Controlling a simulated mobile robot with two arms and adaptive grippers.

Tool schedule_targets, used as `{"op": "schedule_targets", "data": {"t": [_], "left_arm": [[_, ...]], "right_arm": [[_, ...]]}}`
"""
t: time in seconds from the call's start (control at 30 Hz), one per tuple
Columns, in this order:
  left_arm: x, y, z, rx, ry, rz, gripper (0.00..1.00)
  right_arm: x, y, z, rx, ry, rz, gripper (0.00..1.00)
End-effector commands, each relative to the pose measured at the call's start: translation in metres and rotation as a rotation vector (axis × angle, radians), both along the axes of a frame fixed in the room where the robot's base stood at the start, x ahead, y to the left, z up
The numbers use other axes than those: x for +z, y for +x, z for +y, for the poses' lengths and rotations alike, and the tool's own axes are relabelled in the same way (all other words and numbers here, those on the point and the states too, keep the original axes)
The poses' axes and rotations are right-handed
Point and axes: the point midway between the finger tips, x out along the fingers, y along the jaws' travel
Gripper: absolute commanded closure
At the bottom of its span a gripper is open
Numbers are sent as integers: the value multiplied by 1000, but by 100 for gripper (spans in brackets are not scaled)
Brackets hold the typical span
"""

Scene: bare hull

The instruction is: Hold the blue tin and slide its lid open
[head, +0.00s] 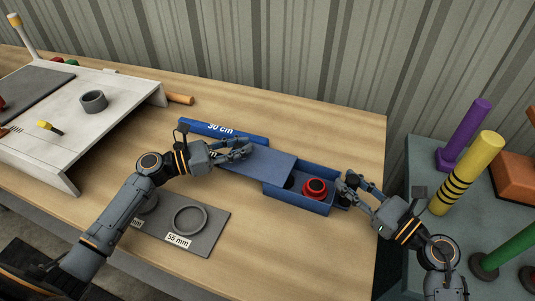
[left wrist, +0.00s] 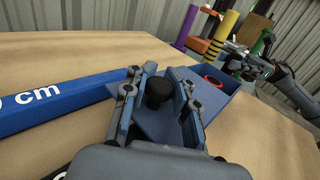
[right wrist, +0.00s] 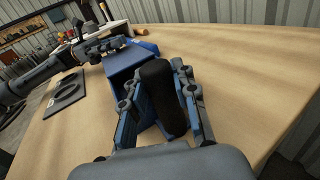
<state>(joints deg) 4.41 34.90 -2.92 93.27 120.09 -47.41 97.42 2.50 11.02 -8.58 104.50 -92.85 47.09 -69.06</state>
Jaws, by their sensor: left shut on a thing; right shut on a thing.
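The blue tin (head: 295,202) stands on the wooden table, its right part open. Its flat blue lid (head: 262,163) is slid out to the left and covers only the left part. A red ring-shaped piece (head: 314,187) lies inside the open part. My left gripper (head: 248,147) is shut on the lid's black knob (left wrist: 159,92). My right gripper (head: 343,187) is at the tin's right end, shut on its black handle (right wrist: 163,92). The tin's far end also shows in the right wrist view (right wrist: 122,62).
A blue 30 cm bar (head: 225,131) lies just behind the lid. A grey plate marked 55 mm (head: 213,230) with a ring lies in front. A white stand (head: 120,100) is at left. A side table with purple (head: 470,125) and yellow posts (head: 466,172) stands at right.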

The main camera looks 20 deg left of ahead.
Motion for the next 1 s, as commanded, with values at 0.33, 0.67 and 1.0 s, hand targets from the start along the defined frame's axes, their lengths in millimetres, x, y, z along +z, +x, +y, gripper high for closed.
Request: {"op": "schedule_targets", "data": {"t": [0.33, 0.67, 1.0], "left_arm": [[-1, 3, 33, 0, 1, 1, 100], [-1, 3, 32, 1, -1, 1, 52], [0, 1, 34, 0, -1, 1, 52]], "right_arm": [[0, 0, -1, -2, 1, -1, 100], [0, 0, -1, -1, 0, 0, 100], [0, 0, 0, 0, 0, 0, 100]]}}
